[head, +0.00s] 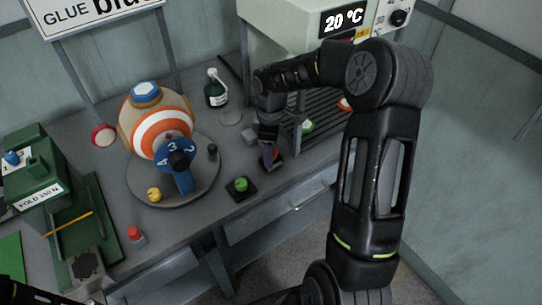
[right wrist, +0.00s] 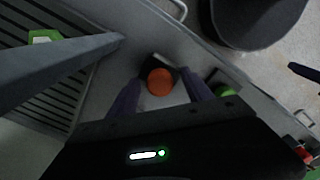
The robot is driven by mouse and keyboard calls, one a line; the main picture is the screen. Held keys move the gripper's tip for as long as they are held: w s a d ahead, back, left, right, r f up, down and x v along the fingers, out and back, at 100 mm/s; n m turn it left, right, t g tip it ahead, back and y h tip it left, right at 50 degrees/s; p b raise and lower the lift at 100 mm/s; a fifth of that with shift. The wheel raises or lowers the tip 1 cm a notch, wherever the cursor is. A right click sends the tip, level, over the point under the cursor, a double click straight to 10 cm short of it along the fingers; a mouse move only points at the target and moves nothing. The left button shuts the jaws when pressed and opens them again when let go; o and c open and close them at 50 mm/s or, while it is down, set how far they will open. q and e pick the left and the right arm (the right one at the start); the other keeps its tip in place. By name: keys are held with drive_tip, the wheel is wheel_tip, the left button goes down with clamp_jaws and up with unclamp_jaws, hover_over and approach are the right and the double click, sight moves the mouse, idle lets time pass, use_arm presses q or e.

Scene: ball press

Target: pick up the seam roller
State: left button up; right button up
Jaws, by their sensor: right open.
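My right gripper (head: 269,150) reaches down over the bench near its front edge, to the right of the round turntable. In the right wrist view its two dark fingers (right wrist: 160,92) are apart. Between them is a round orange end (right wrist: 160,82) with a dark block and a pale strip behind it. This looks like the seam roller, seen nearly end-on, with its lower part hidden. A black piece of my left arm shows at the lower left corner.
A green-topped button on a black base (head: 240,188) stands just left of my right gripper. The turntable (head: 135,186) bears a striped ball (head: 158,135). A slatted rack (head: 325,125) is close on the right. A green press (head: 45,170) stands at the left.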

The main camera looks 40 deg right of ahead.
drive_tip(key=shift+f, duration=0.25)
drive_tip(key=shift+c, duration=0.2)
clamp_jaws()
idle(0.6)
